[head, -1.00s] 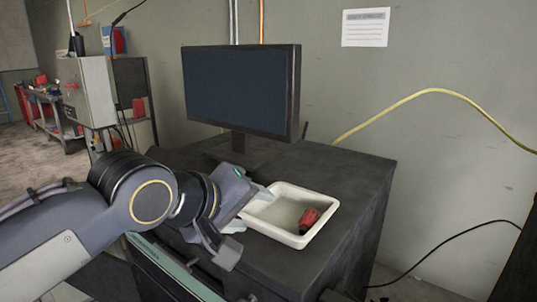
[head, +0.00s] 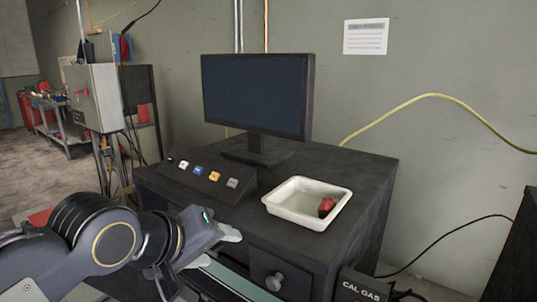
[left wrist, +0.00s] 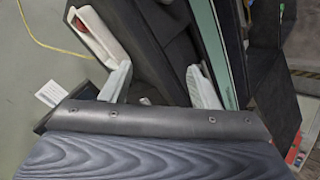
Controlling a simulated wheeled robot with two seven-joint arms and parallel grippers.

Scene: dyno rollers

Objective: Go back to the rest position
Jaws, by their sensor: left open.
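My left gripper (head: 222,243) is in front of the dark cabinet, to the left of and below the tray in the head view. In the left wrist view its two pale fingers (left wrist: 158,88) are spread apart with nothing between them. A white tray (head: 281,212) sits on the cabinet top with a red object (head: 327,207) lying in its right end. The tray also shows in the left wrist view (left wrist: 95,30), apart from the fingers. My right gripper is not in view.
A monitor (head: 257,95) stands on the dark cabinet (head: 350,170), with a button panel (head: 209,185) before it. An open drawer edge (head: 230,280) and a knob (head: 274,281) are on the front. A box marked CAL GAS (head: 361,287) is at the lower right.

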